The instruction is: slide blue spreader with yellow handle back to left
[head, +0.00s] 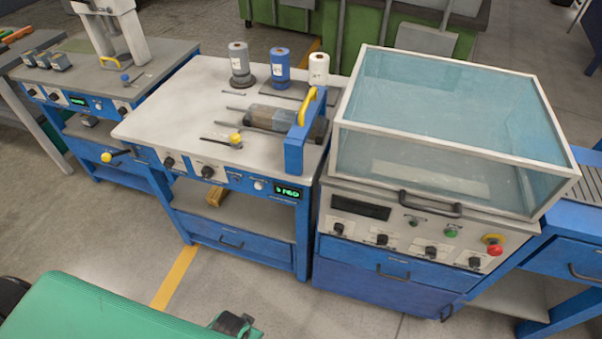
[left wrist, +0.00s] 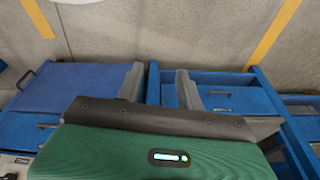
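The blue spreader (head: 294,152) stands upright at the right end of the middle bench's pale top in the head view. Its curved yellow handle (head: 307,104) is on its upper part. A grey, partly clear roll (head: 263,117) lies just left of it, its right end hidden behind the blue plate. My left gripper (left wrist: 160,78) shows in the left wrist view as two grey fingers spread apart, with nothing between them. It is away from the spreader, which that view does not show. My right gripper is in neither view.
A glass-covered machine (head: 440,130) stands close to the right of the spreader. Three spools, grey (head: 240,65), blue (head: 280,67) and white (head: 318,70), stand at the bench's back. A small yellow knob (head: 236,140) is near the front. The bench top's left part is clear.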

